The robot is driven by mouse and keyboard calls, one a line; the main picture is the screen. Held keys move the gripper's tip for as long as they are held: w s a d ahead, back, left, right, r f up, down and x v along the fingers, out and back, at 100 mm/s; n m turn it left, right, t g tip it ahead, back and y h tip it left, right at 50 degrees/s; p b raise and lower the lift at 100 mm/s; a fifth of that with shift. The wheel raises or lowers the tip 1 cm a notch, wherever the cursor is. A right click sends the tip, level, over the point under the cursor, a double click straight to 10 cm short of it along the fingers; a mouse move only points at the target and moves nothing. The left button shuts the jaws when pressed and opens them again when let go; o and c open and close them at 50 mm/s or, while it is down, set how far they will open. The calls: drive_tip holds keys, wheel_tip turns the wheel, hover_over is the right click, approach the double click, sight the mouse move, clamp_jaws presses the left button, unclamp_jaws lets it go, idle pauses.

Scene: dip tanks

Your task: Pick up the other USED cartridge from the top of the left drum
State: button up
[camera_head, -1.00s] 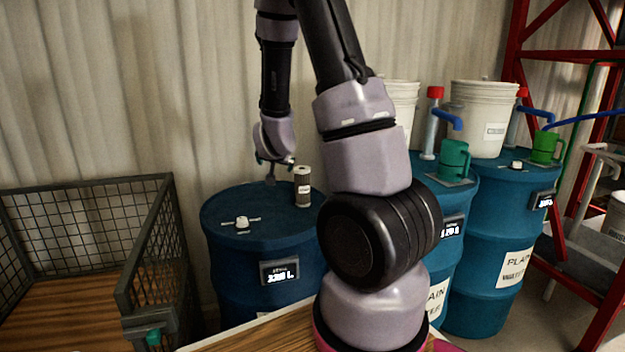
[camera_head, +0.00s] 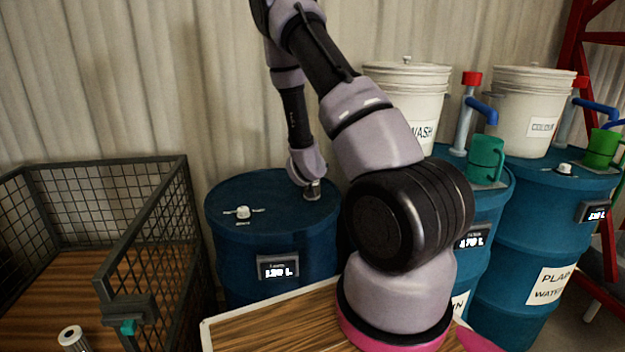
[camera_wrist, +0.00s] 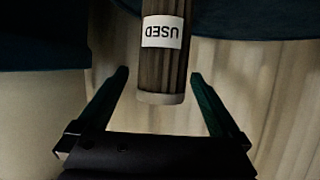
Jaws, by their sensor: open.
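The USED cartridge (camera_wrist: 163,62), a dark ribbed cylinder with a white label and pale end cap, sits between my gripper's open fingers (camera_wrist: 160,74) in the wrist view. The label reads upside down there. Both fingers stand apart from the cartridge, with a gap on each side. In the head view my gripper (camera_head: 312,190) is at the right part of the left drum's top (camera_head: 262,205), and the cartridge there is mostly hidden by it. The blue left drum carries a white knob (camera_head: 242,212) and a lit display (camera_head: 278,268).
A mesh-sided crate (camera_head: 150,235) stands left of the drum, with a pale-ended cartridge (camera_head: 73,338) at its near side. Right of my arm stand a blue drum with a WASH bucket (camera_head: 412,95) and a PLAIN WATER drum (camera_head: 540,230). A wooden tabletop (camera_head: 265,325) lies in front.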

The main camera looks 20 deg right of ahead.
drive_tip(key=x, duration=0.5)
drive_tip(key=shift+w+r, duration=0.15)
drive_tip(key=shift+r, duration=0.05)
drive_tip(key=shift+a, duration=0.1)
clamp_jaws()
